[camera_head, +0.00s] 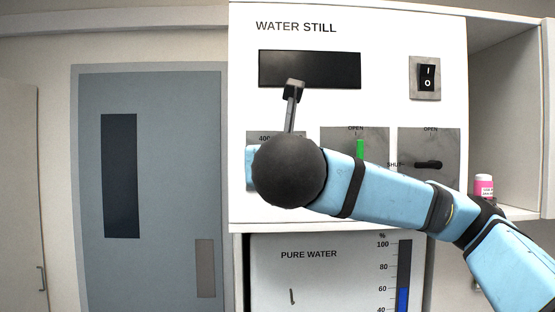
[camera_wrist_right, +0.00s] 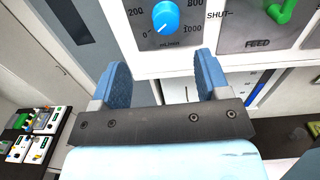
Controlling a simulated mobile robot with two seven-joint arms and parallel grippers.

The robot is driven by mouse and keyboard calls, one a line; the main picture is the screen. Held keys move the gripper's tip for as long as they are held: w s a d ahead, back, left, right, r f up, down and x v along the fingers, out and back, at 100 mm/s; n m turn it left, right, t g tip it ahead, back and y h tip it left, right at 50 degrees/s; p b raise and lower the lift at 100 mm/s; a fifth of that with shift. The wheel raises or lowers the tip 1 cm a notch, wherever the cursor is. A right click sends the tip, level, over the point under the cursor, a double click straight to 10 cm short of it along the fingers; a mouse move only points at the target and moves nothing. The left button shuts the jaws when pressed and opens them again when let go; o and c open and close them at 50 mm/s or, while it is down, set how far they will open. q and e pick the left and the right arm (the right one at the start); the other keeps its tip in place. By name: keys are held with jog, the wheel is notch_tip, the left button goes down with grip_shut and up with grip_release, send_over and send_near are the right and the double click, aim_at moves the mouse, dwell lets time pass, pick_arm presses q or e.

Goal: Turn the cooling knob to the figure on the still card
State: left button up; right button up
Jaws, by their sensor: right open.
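The blue cooling knob (camera_wrist_right: 166,16) shows at the top of the right wrist view, on a dial marked in mL/min. Its white pointer line slants down and left, close to the 0 mark. My right gripper (camera_wrist_right: 163,62) is open, its two blue fingers apart and empty. The knob appears above and between them in the picture, not touched. In the head view my right arm's black joint covers the knob; only the top of its grey plate (camera_head: 262,138) with "400" shows. I cannot see a still card with a figure. My left gripper is out of view.
The white water still (camera_head: 390,45) has a dark blank display (camera_head: 325,72), a rocker switch (camera_head: 427,78), a green feed lever (camera_wrist_right: 286,10) and a black lever (camera_head: 428,165) right of the knob. A pink-labelled bottle (camera_head: 484,187) stands on the right shelf. A grey door (camera_head: 170,150) is left.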

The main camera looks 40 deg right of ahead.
jog(key=d+p+x, duration=0.1)
jog(key=p+x, duration=0.1)
jog(key=x, duration=0.8)
jog(key=shift+f+g+h, duration=0.25)
jog(key=shift+g+h, duration=0.05)
jog(key=shift+d, duration=0.1)
jog(key=c, duration=0.8)
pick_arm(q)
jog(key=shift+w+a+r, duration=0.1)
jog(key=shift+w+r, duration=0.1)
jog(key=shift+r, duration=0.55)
pick_arm(e)
jog(key=shift+c, duration=0.6)
